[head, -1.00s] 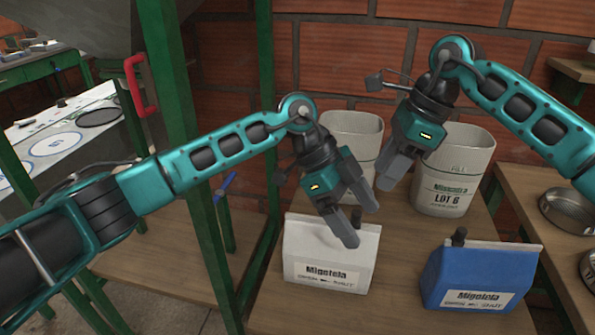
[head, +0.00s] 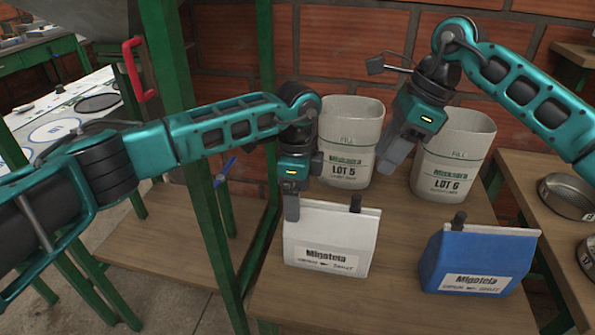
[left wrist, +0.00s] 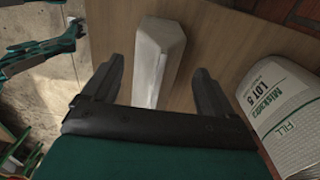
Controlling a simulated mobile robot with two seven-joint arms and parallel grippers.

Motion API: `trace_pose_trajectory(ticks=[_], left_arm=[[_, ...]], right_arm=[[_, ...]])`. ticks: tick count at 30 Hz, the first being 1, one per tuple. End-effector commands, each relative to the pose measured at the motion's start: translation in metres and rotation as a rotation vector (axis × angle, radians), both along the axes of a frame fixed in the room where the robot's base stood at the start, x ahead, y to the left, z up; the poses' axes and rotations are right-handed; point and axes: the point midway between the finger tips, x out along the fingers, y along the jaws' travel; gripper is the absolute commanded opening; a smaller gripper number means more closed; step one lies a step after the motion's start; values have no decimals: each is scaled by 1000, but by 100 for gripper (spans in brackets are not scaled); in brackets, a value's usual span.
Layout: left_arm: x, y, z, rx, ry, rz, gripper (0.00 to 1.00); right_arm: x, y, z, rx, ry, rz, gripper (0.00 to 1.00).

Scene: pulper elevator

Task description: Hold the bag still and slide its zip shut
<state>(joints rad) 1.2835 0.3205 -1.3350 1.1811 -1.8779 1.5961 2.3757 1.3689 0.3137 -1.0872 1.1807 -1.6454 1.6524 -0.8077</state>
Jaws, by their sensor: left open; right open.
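A white bag (head: 331,240) labelled Migotela stands upright on the wooden table, with a dark zip slider (head: 355,203) near the right end of its top edge. A blue bag (head: 477,263) stands to its right, with a dark slider (head: 459,221) near the left end of its top. My left gripper (head: 291,208) is open, fingers pointing down, at the white bag's left end. In the left wrist view the white bag (left wrist: 160,55) shows between the two spread fingers, with no visible contact. My right gripper (head: 392,158) is open and empty, above and behind the bags.
Two pale containers, LOT 5 (head: 350,145) and LOT 6 (head: 453,165), stand behind the bags near the brick wall. A green post (head: 200,190) is close to my left arm. Round metal tins (head: 568,196) sit on a side table at right. Bare tabletop (head: 400,225) separates the bags.

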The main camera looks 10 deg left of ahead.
Motion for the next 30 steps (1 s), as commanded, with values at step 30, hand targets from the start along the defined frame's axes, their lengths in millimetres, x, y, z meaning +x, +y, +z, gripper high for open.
trace_pose_trajectory(ticks=[30], left_arm=[[0, 0, -40, -1, 0, -1, 53]], right_arm=[[0, 0, 0, 0, 0, 0, 43]])
